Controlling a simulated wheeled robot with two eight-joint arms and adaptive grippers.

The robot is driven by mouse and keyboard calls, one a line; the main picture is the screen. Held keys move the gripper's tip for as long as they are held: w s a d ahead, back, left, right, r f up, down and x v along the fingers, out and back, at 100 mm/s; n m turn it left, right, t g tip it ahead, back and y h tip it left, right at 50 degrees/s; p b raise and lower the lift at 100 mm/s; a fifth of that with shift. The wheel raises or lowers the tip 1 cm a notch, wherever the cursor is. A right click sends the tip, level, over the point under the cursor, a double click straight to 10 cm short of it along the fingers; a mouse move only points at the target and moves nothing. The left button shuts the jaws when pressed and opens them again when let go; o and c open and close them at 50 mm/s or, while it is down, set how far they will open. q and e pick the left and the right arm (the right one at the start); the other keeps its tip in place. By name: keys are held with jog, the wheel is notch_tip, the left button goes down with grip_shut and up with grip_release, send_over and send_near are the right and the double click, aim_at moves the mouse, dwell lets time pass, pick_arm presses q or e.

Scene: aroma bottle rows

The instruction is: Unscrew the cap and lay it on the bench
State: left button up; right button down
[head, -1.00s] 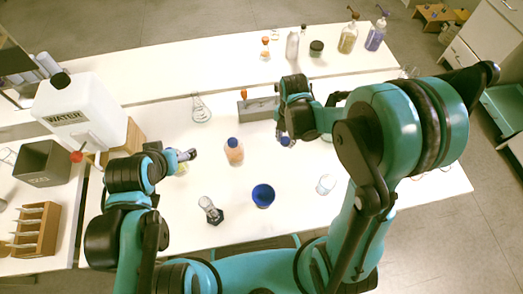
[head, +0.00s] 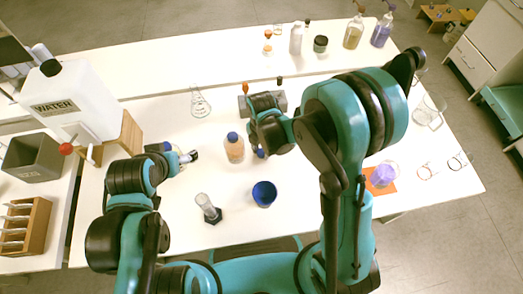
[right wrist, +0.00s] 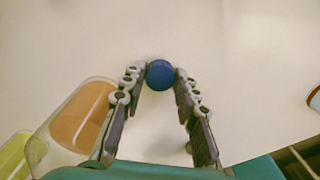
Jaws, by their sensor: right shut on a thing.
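My right gripper (head: 262,151) is low over the white bench (head: 330,215), just right of a bottle of orange liquid (head: 234,150). In the right wrist view its fingertips (right wrist: 160,76) are shut on a round blue cap (right wrist: 160,74), with pale bench surface behind it. The cap (head: 261,154) shows small in the head view, apart from the bottle; whether it touches the bench I cannot tell. The bottle (right wrist: 82,115) has blue at its top in the head view. My left gripper (head: 190,156) is left of the bottle; its finger gap is unclear.
A blue cup (head: 264,194) and a small cylinder on a dark base (head: 207,208) stand in front. A flask (head: 200,103) and a grey block (head: 238,107) are behind. A purple-filled beaker (head: 384,176) stands right of my arm. Bare bench lies between the bottle and cup.

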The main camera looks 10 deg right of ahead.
aim_at(262, 152)
jog(key=shift+f, duration=0.15)
jog(key=c, duration=1.1)
grip_release()
jog(key=shift+c, duration=0.2)
jog(key=shift+r, duration=0.25)
notch_tip(262, 152, up, 11)
jog(key=p, duration=0.5)
jog(key=s+d+r+m+t, duration=0.3)
jog(key=s+d+r+m, duration=0.1)
jog(key=m, duration=0.9)
jog(key=s+d+r+m+t, duration=0.4)
jog(key=d+r+m, duration=0.3)
jog(key=m, duration=0.7)
jog(key=shift+v, duration=1.1)
